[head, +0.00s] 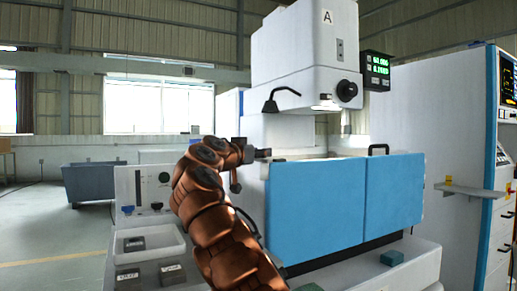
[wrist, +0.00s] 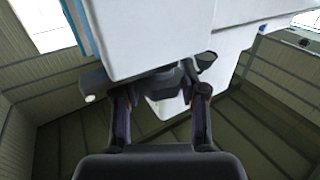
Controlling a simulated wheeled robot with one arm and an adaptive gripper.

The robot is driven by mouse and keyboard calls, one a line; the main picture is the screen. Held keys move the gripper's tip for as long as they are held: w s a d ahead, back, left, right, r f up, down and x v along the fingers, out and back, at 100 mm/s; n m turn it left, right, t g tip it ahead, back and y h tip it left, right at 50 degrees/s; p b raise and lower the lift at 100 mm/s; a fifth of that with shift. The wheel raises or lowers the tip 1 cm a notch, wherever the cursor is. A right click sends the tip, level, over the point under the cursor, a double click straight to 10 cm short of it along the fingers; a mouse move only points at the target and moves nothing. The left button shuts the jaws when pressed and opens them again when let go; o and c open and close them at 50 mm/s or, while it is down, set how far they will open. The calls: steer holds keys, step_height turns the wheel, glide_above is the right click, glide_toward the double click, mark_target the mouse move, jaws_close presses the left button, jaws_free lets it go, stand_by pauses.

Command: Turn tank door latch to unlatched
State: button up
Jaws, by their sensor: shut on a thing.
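The blue tank door (head: 345,195) stands closed at the front of the machine. The tank door latch is a small dark part (head: 264,153) at the door's upper left corner. My gripper (head: 252,155) is at that corner, at the end of my copper-coloured arm. In the wrist view, the two fingers of my gripper (wrist: 162,108) are on either side of a dark piece of the latch (wrist: 168,84), shut on it. The fingers and the pale tank body hide part of the latch, and I cannot tell its exact angle.
The white machine head (head: 305,50) with a display (head: 376,70) rises above the tank. A white tray (head: 150,248) with a dark block sits at the lower left, with more blocks in front. A grey cabinet (head: 435,120) stands at the right. Open floor lies at the far left.

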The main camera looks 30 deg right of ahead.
steer(key=shift+r+m+g+p, duration=0.1)
steer(key=shift+m+g+p, duration=0.25)
steer(key=shift+g, duration=0.15)
steer(key=o, duration=1.2)
steer(key=shift+c, duration=0.2)
steer(key=v, duration=1.2)
steer(key=shift+f, duration=0.3)
steer(key=shift+r, duration=0.1)
